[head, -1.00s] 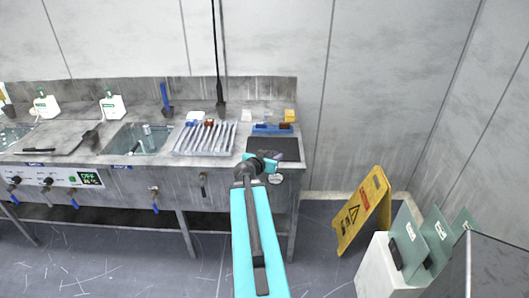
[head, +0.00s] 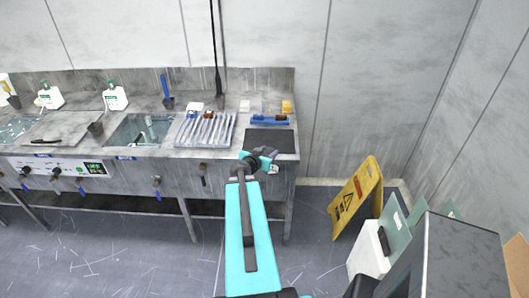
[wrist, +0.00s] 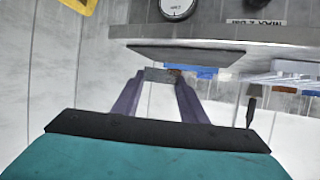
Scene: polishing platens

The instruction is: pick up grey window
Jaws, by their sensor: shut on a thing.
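The grey window (wrist: 157,75) shows in the wrist view as a small, flat grey piece between the tips of my two fingers. My gripper (wrist: 160,80) is shut on it, one finger on each side. In the head view my gripper (head: 264,157) is at the front edge of the bench, just in front of the dark mat (head: 270,141). The window cannot be made out there. The mat's surface looks bare in the head view.
A blue holder (head: 270,120) with small pieces stands behind the mat, near a yellow block (head: 287,106). A ribbed rack (head: 205,130) and a sink (head: 142,130) lie to the left. A yellow floor sign (head: 356,198) and a white bin (head: 368,250) stand at right.

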